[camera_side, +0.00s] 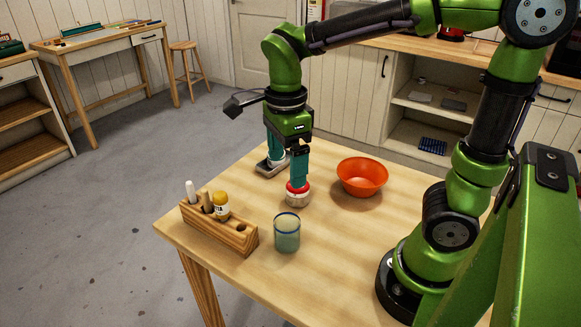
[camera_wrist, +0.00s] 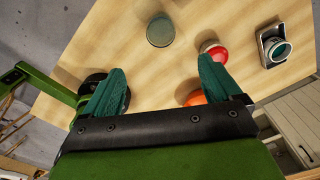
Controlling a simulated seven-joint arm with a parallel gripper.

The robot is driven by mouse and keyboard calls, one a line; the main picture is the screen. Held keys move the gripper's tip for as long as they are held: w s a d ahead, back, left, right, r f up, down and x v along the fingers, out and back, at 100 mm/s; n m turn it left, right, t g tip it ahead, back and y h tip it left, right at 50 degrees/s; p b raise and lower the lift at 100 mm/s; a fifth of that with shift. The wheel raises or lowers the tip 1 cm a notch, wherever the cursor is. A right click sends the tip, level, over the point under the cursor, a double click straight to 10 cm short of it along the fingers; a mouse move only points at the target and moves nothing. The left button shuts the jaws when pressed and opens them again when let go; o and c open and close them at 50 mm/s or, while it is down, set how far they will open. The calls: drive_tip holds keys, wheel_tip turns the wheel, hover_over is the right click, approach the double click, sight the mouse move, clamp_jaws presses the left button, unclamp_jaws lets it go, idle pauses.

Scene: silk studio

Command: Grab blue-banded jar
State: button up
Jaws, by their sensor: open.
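The blue-banded jar (camera_side: 287,238) stands upright on the table near its front edge, a grey-green translucent jar with a blue band round its top. It also shows in the wrist view (camera_wrist: 160,31), seen from above, beyond the fingertips and roughly midway between them. My gripper (camera_side: 287,170) points down over the table, behind the jar in the side view and apart from it. Its two teal fingers are spread with nothing between them in the wrist view (camera_wrist: 161,67).
A red-topped round item (camera_side: 298,197) is close to the nearer finger. An orange bowl (camera_side: 362,177) stands right. A wooden rack (camera_side: 232,236) holding a yellow-capped bottle (camera_side: 221,206) stands left of the jar. A grey holder (camera_side: 265,168) sits behind. The table right of the jar is clear.

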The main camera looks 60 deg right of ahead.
sight(287, 221)
wheel_tip(287, 221, down, 16)
drive_tip(key=shift+f, duration=0.25)
drive_tip(key=c, duration=1.4)
